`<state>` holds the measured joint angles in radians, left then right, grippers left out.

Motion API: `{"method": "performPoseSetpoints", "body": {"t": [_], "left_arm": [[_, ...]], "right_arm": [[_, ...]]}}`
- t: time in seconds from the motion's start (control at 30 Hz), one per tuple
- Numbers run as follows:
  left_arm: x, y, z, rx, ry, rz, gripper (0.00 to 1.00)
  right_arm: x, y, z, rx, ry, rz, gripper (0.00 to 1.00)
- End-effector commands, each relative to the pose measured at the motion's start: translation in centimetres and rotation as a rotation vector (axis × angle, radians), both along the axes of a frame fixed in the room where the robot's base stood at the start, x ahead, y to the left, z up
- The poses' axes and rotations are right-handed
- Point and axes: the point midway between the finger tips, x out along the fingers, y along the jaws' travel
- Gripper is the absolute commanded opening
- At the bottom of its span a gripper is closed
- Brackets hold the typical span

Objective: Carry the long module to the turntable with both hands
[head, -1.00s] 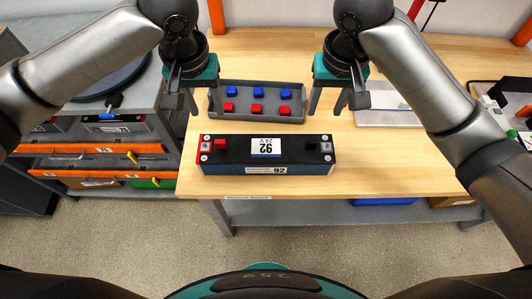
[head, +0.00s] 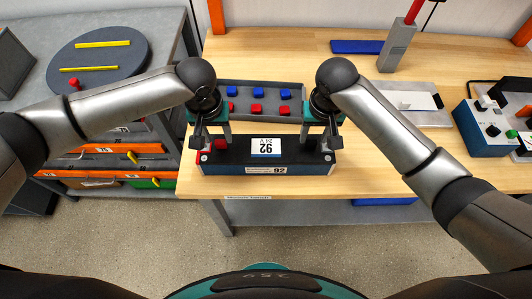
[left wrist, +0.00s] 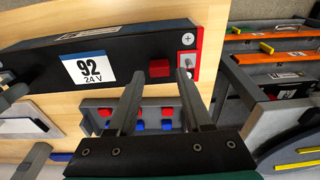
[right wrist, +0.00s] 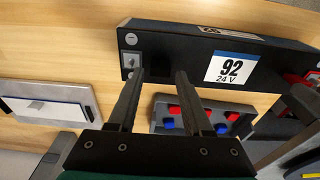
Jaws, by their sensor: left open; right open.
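The long module (head: 240,153) is a black box with a white "92 24 V" label, lying along the front of the wooden workbench. Its red end shows in the left wrist view (left wrist: 120,60). My left gripper (head: 214,143) is open above the module's left end, near the red block. My right gripper (head: 319,143) is open above the right end; in the right wrist view (right wrist: 160,73) its fingertips are by the near edge of that end. I cannot tell whether either touches it. The turntable (head: 98,60) is a dark round disc with two yellow strips on the grey bench at the left.
A grey tray (head: 295,105) with red and blue blocks stands just behind the module. A flat plate (head: 425,118) and a blue control box (head: 485,128) are at the right. A grey block with a red handle (head: 397,48) stands behind. A gap separates the two benches.

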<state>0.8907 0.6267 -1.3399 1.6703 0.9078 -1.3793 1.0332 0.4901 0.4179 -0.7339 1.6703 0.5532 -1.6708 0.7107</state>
Motion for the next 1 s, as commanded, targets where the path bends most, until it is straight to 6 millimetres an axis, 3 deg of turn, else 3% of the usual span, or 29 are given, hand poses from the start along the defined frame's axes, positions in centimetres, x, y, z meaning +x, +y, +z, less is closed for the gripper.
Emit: {"method": "performPoseSetpoints", "body": {"t": [0.2, 0.57, 1.0], "left_arm": [[0.2, 0.0, -1.9, 0.0, 0.001, 0.001, 0.5], [0.3, -0.1, -2.2, -0.001, 0.0, 0.0, 0.5], [0.3, 0.0, -2.2, -0.001, 0.0, 0.0, 0.02]], "right_arm": [[0.2, 0.0, -1.9, -0.001, 0.001, -0.001, 0.5], [0.3, 0.0, -2.2, 0.001, -0.001, 0.0, 0.5], [0.3, 0.0, -2.2, 0.001, -0.001, 0.0, 0.02]]}}
